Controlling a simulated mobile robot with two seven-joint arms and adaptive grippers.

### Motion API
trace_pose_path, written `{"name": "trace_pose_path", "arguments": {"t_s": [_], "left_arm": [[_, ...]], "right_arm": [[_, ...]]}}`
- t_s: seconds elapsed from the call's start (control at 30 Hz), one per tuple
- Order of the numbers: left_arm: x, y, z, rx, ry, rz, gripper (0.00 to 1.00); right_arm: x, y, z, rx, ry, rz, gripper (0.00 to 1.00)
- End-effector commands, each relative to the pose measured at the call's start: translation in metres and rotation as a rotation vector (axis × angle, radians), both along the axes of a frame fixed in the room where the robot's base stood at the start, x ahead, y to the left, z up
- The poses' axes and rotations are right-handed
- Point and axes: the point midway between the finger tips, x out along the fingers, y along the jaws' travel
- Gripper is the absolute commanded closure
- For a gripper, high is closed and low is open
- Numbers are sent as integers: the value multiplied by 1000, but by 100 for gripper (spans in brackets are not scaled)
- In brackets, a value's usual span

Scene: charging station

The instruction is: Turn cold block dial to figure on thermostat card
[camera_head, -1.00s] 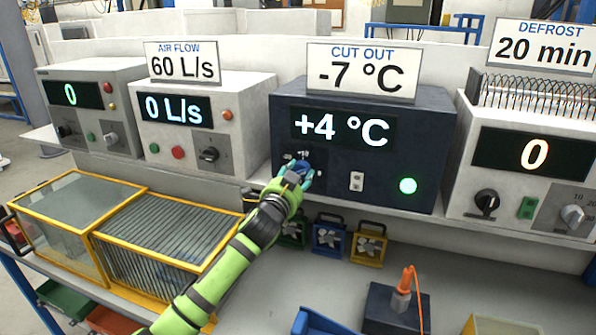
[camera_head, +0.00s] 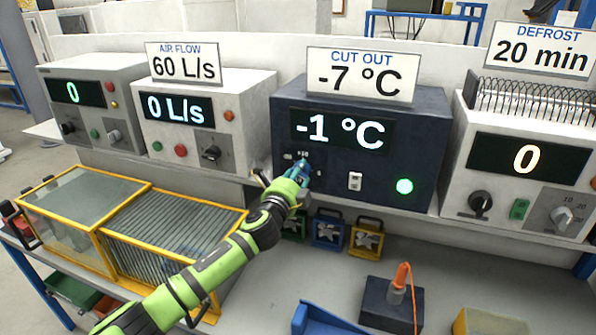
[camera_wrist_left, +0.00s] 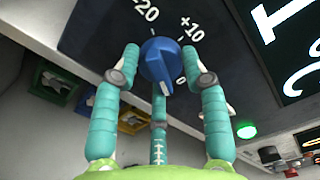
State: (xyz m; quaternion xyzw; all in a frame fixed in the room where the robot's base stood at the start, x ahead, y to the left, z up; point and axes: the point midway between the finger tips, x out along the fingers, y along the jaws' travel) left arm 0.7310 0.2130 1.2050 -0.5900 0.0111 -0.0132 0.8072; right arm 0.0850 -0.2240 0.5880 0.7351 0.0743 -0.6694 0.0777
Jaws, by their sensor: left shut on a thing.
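The dark cold block (camera_head: 420,145) stands on the shelf, its display (camera_head: 340,131) reading -1 °C. The thermostat card (camera_head: 362,74) on top says CUT OUT -7 °C. My left gripper (camera_head: 303,167) is at the dial on the lower left of the cold block's front and mostly hides it in the head view. In the left wrist view the blue dial (camera_wrist_left: 160,62) sits between the fingers of my left gripper (camera_wrist_left: 162,75), which is shut on it. Marks -20, +10 and 0 show around the dial. My right gripper is not in view.
A white switch (camera_head: 355,181) and a lit green lamp (camera_head: 404,186) are right of the dial. An air flow unit (camera_head: 240,110) stands to the left, a defrost unit (camera_head: 460,185) to the right. Yellow-framed boxes (camera_head: 170,235) lie below my left arm.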

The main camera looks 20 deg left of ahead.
Motion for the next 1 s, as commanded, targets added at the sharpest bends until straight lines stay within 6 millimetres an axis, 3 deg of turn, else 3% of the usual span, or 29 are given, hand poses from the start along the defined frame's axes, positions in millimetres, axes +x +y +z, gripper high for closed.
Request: {"name": "trace_pose_path", "arguments": {"t_s": [0.5,1.0], "left_arm": [[1,3,6,490,-19,6,89],[1,2,9,806,-36,8,89]], "right_arm": [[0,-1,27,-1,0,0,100],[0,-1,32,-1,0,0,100]]}}
